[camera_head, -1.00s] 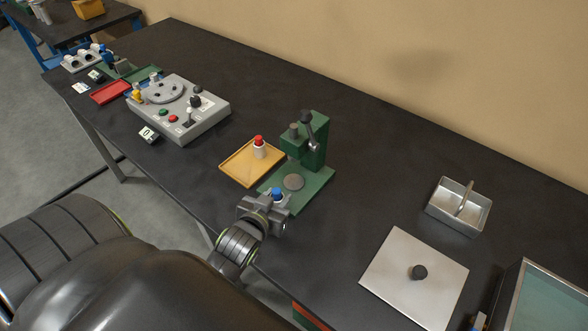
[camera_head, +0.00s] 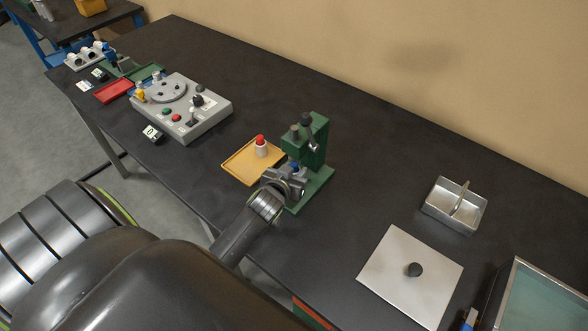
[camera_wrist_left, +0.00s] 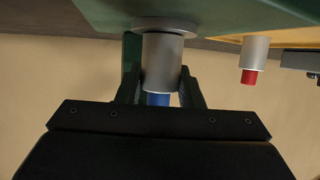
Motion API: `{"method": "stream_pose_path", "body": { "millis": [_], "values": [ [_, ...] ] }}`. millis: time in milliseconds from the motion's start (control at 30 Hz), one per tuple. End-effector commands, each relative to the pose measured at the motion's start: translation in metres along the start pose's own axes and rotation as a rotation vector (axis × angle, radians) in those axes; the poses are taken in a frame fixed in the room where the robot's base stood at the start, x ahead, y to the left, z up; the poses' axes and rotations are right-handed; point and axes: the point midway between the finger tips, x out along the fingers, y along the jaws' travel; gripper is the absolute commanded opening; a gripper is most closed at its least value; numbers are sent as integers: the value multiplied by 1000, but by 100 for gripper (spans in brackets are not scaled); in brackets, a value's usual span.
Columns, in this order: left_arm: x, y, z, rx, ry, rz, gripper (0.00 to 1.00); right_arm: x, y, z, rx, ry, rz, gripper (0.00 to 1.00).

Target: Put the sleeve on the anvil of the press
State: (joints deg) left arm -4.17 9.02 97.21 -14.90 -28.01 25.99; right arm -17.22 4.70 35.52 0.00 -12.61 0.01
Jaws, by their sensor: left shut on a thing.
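My left gripper (camera_head: 292,178) is shut on the sleeve, a grey cylinder with a blue end; in the head view only its blue top (camera_head: 295,167) shows. The wrist view shows the sleeve (camera_wrist_left: 163,62) upright between the two fingers (camera_wrist_left: 160,88). The green press (camera_head: 318,142) stands with its base (camera_head: 318,185) under the gripper. The anvil, a round grey disc (camera_wrist_left: 165,23), shows at the sleeve's lower end in the wrist view; I cannot tell whether they touch. The gripper hides the anvil in the head view. My right gripper is not in view.
A yellow tray (camera_head: 238,168) with a red-topped grey sleeve (camera_head: 261,148) lies left of the press. A metal plate (camera_head: 385,275) and divided metal box (camera_head: 438,210) are at right; a grey control box (camera_head: 205,122) is at left.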

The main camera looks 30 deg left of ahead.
Motion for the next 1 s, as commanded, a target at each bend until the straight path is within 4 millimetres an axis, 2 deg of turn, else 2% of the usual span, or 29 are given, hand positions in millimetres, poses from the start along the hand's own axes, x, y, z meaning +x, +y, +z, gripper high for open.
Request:
{"method": "stream_pose_path", "body": {
  "millis": [267,300,467,833,1000],
  "values": [
    [1,0,3,0,1,0,6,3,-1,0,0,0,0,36],
    [1,0,3,0,0,0,36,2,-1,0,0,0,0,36],
    [1,0,2,0,0,0,55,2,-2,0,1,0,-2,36],
    [-2,0,0,0,-1,0,55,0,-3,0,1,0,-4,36],
    [-20,0,2,-1,0,0,55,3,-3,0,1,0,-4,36]
  ]
}}
